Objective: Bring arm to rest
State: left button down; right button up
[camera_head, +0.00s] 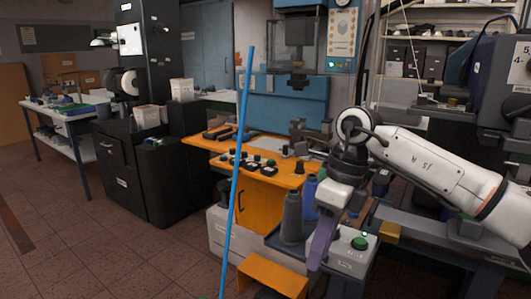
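My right arm comes in from the right edge, and its white link ends in a dark wrist. My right gripper (322,238) points down at the lower centre right, in front of the orange workbench. A long greyish-purple part shows at its end; I cannot tell whether this is a finger or something held. The gap between the fingers cannot be made out. My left gripper is not in view. No shoe last can be clearly made out.
A blue pole (239,150) stands upright left of centre. An orange workbench (258,205) carries several small dark items. Spools (291,216) and a control box with a green button (359,243) are close to my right gripper. The tiled floor (120,245) at left is clear.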

jog(key=s+a+f+m+g+y, duration=0.1)
jog(key=s+a+m+y, duration=0.35)
jog(key=a+y, duration=0.5)
jog(key=s+a+m+y, duration=0.3)
jog(key=s+a+y, duration=0.35)
jog(key=a, duration=0.55)
jog(key=w+d+f+m+t+h, duration=0.3)
jog(key=d+f+m+t+h, duration=0.2)
jog(key=d+f+m+t, duration=0.65)
jog(key=w+d+f+m+t+h, duration=0.2)
jog(key=d+f+m+t+h, duration=0.4)
jog(key=m, duration=1.1)
jog(key=s+d+f+m+g+h, duration=0.2)
jog(key=s+d+f+m+g, duration=0.1)
jog(key=s+f, duration=0.7)
jog(key=s+d+f+m+g+h, duration=0.3)
jog(key=s+d+f+m, duration=0.3)
jog(key=s+f, duration=0.3)
jog(key=shift+s+d+f+m+g, duration=0.3)
jog(key=shift+s+d+f+g, duration=0.2)
jog(key=shift+d, duration=0.2)
